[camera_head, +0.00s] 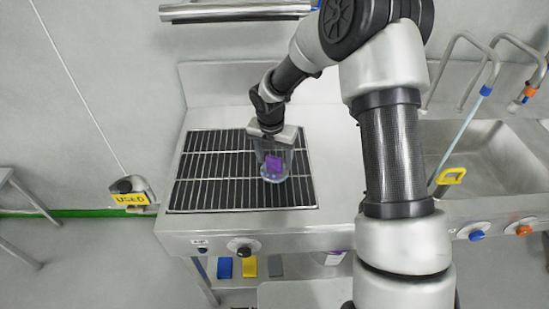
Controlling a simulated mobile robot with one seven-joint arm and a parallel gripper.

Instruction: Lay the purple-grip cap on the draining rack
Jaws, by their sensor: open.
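The purple-grip cap (273,166) is on the draining rack (210,178), at the rack's right part. It has a purple grip on top and a pale blue-grey round base. My gripper (273,172) is directly above and around the cap, pointing down, with its fingers open on either side of the purple grip. Whether the fingers touch the grip cannot be made out. The rest of the rack, a dark grid of metal bars set in the steel counter, is bare.
Knobs line the counter front. A yellow "USED" sign (131,199) stands left of the counter. Blue, yellow and grey items sit below.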

